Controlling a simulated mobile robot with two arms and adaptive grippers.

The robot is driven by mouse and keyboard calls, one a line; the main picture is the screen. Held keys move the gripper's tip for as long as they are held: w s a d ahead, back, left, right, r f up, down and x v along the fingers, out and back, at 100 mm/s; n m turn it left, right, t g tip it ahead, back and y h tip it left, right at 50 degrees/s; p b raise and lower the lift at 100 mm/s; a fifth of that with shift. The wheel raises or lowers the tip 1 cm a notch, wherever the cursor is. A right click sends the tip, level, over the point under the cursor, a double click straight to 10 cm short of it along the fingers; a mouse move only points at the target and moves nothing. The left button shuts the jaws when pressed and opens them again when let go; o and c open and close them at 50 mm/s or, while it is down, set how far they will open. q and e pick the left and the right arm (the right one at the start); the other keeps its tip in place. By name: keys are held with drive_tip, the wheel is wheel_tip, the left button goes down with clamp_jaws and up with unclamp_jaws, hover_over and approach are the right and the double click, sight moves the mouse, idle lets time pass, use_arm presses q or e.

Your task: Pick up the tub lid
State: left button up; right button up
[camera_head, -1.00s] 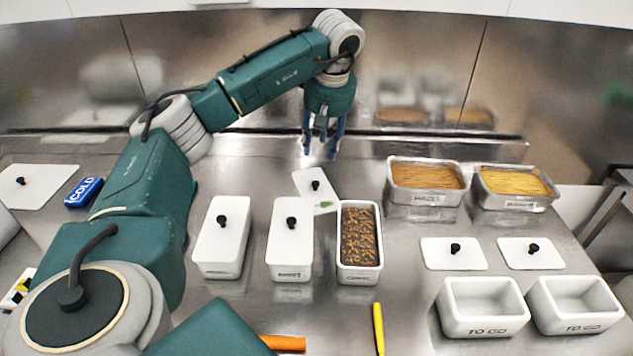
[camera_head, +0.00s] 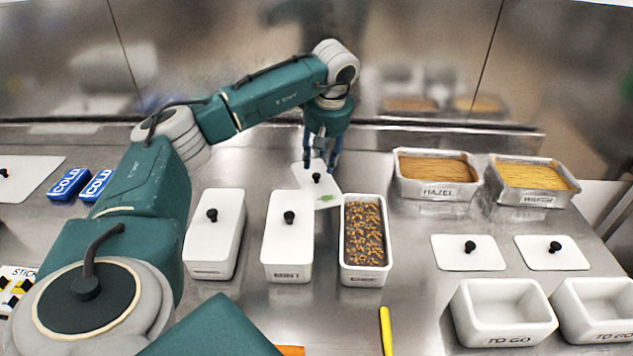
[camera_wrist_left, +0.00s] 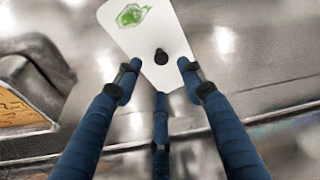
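A loose white tub lid (camera_head: 327,198) with a black knob and a green mark lies on the steel counter, behind the open tub (camera_head: 345,268) of brown pieces. My left gripper (camera_head: 320,168) points down at the far side of this lid. In the left wrist view the lid (camera_wrist_left: 177,28) lies beyond the spread blue fingers of the gripper (camera_wrist_left: 158,80). The knob shows just past the fingertips, with none of them closed on it. The gripper is open and empty. My right gripper is not in view.
Two lidded white tubs (camera_head: 216,235) (camera_head: 288,240) stand left of the open tub. Metal pans (camera_head: 436,191) (camera_head: 535,199) stand at the back right. Two flat lids (camera_head: 468,260) (camera_head: 552,262) and two empty TO GO tubs (camera_head: 503,328) (camera_head: 600,325) are at right. A steel wall rises behind.

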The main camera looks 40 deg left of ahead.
sight(317, 174)
use_arm(q)
drive_tip(key=x, duration=0.4)
drive_tip(key=shift+s+f+p, duration=0.35)
drive_tip(key=shift+s+p, duration=0.05)
drive_tip(key=shift+w+a+f, duration=0.1)
drive_tip(key=shift+f, duration=0.15)
clamp_jaws()
drive_tip(key=shift+r, duration=0.1)
